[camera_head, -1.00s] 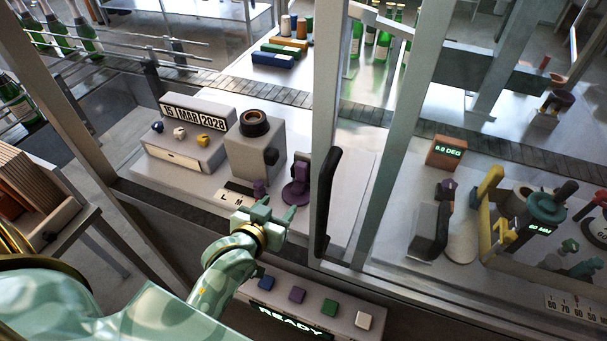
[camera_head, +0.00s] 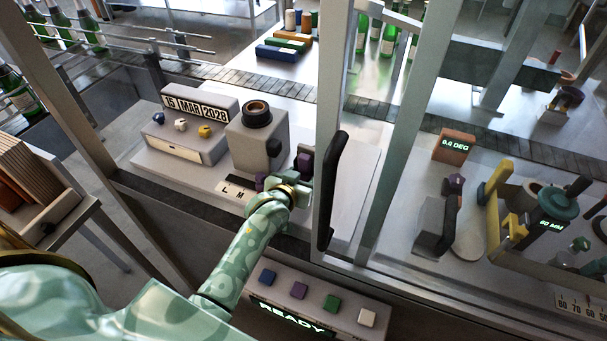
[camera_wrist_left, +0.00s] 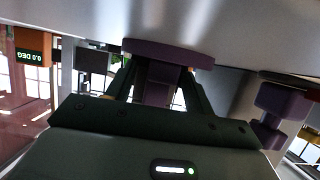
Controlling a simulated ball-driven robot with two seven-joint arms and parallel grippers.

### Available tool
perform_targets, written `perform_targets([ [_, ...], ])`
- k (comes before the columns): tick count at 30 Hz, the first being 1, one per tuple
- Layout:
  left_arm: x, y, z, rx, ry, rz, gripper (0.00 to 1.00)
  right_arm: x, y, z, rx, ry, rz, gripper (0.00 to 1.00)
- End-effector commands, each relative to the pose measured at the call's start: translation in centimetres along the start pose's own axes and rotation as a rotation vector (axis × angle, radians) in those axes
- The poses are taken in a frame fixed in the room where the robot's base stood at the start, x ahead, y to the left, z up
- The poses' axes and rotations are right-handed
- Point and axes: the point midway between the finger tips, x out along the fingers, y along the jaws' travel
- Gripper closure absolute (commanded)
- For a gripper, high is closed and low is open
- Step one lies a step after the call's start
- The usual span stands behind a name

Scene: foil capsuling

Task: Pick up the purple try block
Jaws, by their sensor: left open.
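The purple try block (camera_head: 305,158), a wide disc with a narrower stem, stands on the pale bench right of the grey box with the dark ring. My left gripper (camera_head: 299,187) is in front of it and hides its lower part in the head view. In the left wrist view, which looks upside down, the block (camera_wrist_left: 165,50) has its disc against the bench surface and its stem between my two open fingers. I cannot tell whether the fingers touch it. My right gripper is not in view.
A purple slider knob (camera_head: 262,181) sits close by on the L M scale (camera_head: 232,190). The grey box (camera_head: 250,145) stands left of the block. A door post with a black handle (camera_head: 333,190) rises just to the right. A READY button panel (camera_head: 313,308) is in front.

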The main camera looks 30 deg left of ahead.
Motion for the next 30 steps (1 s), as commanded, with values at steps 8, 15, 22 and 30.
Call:
perform_targets([
  [8,-0.1,0.0,0.0,0.0,-0.001,0.0,0.95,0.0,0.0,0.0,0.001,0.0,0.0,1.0],
  [15,-0.1,0.0,0.0,0.0,0.0,0.0,1.0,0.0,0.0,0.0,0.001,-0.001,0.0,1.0],
  [22,-0.5,0.0,-1.2,0.0,0.002,0.0,1.0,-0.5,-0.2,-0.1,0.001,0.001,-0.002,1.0],
  [30,-2.5,0.0,-6.1,-0.001,0.004,0.0,1.0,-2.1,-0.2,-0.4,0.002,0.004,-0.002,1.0],
])
